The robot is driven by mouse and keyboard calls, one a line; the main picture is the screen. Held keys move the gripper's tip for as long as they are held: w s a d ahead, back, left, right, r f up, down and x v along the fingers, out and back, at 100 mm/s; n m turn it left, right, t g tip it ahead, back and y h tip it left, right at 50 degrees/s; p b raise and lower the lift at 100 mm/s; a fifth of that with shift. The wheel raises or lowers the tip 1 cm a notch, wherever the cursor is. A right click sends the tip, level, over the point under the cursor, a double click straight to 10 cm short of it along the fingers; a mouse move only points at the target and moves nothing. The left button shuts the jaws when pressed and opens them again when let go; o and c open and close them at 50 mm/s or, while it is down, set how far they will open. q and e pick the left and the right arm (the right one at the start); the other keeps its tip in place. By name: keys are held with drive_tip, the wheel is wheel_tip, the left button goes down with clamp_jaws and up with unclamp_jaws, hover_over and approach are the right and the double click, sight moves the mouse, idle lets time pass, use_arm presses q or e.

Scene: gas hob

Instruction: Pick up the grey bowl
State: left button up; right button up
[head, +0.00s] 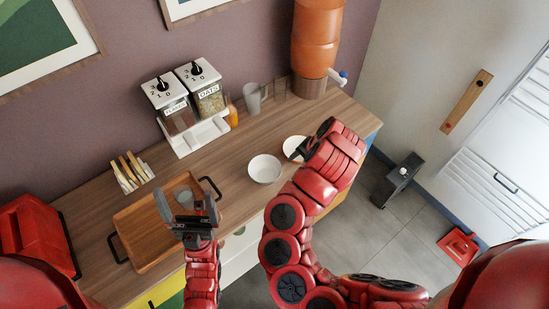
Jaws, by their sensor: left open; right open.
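Two pale bowls stand on the wooden counter. The nearer, a pale grey-white bowl (264,169), is upright, looks empty and is in full view at the middle. The second, a cream-white bowl (292,146), is right of it and partly covered by my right arm. I cannot tell for sure from the colour which is the grey bowl. My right gripper (312,141) is at the second bowl, largely hidden by its own wrist; I cannot tell if it touches the bowl. My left gripper (187,208) is open and empty over the tray, left of both bowls.
A wooden tray (143,224) with dark handles holds a small grey cup (184,197). Behind stand two dispensers (188,105), a grey mug (253,98), an orange drink dispenser (317,45) and a toast rack (130,170). A red box (35,235) is far left.

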drive_tip(key=b, duration=0.5)
approach(277, 178)
drive_tip(key=b+x, duration=0.2)
drive_tip(key=x, duration=0.1)
drive_tip(key=b+x, duration=0.1)
drive_tip(key=x, duration=0.1)
drive_tip(key=shift+d+f, duration=0.25)
drive_tip(key=shift+f, duration=0.1)
drive_tip(key=shift+w+a+f, duration=0.15)
drive_tip(key=shift+f, duration=0.05)
drive_tip(key=p+x, duration=0.2)
drive_tip(key=x, duration=0.1)
drive_tip(key=shift+w+a+f, duration=0.1)
drive_tip(key=shift+a+f, duration=0.05)
drive_tip(key=shift+f, duration=0.05)
drive_tip(key=shift+w+a+f, duration=0.2)
drive_tip(key=shift+a+f, duration=0.05)
drive_tip(key=shift+f, duration=0.35)
clamp_jaws()
